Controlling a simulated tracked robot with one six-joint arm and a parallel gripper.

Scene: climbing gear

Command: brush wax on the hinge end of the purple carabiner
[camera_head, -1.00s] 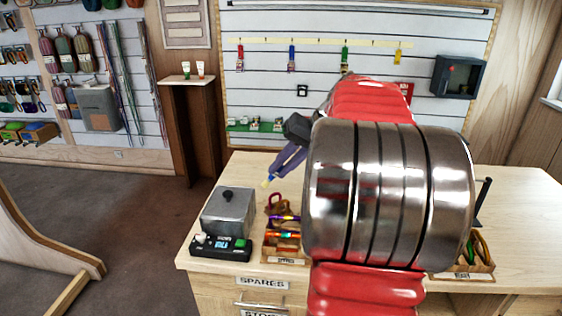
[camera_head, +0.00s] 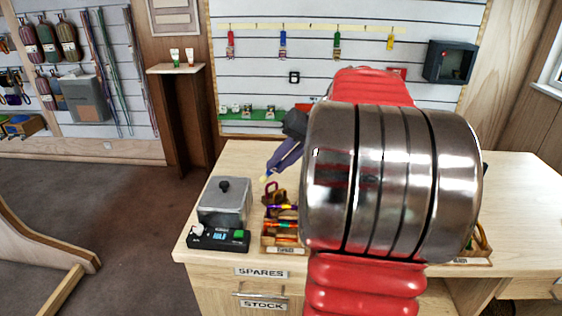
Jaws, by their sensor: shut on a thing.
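My gripper (camera_head: 283,157) shows past the left side of my large metal arm joint, above the bench. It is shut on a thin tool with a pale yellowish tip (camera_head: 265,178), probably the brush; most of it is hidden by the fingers. The tip points down and left, just above and behind a wooden tray (camera_head: 285,250) of carabiners. A dark reddish carabiner (camera_head: 270,189) stands at the tray's back. A purple-looking piece (camera_head: 281,207) lies in front of it, among orange and other colours. I cannot tell whether it is the purple carabiner or where its hinge end is.
A grey metal lidded pot (camera_head: 223,203) stands left of the tray, behind a black unit with a display (camera_head: 218,237). My arm hides the bench's middle. Another tray (camera_head: 478,255) shows partly at right. The bench (camera_head: 515,200) has bare wood at the right.

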